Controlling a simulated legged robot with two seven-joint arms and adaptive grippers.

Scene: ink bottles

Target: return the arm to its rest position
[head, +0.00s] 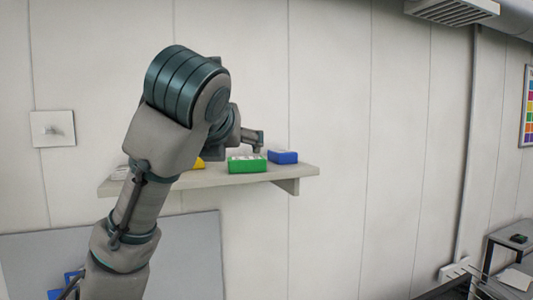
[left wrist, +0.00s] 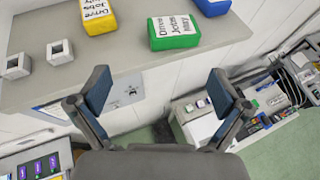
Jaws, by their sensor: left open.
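My left arm comes in from the lower left in the head view and reaches up toward a wall shelf. Its left gripper (head: 256,142) shows small near the green box, partly hidden by my own wrist. In the left wrist view the left gripper (left wrist: 160,92) is open, its two fingers wide apart with nothing between them. It is over the shelf's front edge, with the boxes beyond the fingertips. My right gripper is in neither view.
On the shelf (head: 220,180) stand a green box (head: 247,165), a blue box (head: 283,157) and a yellow box (left wrist: 98,15). Two small pale hollow blocks (left wrist: 60,52) sit at the left. Below right is a cluttered surface (left wrist: 262,105); green floor (left wrist: 285,150) is clear.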

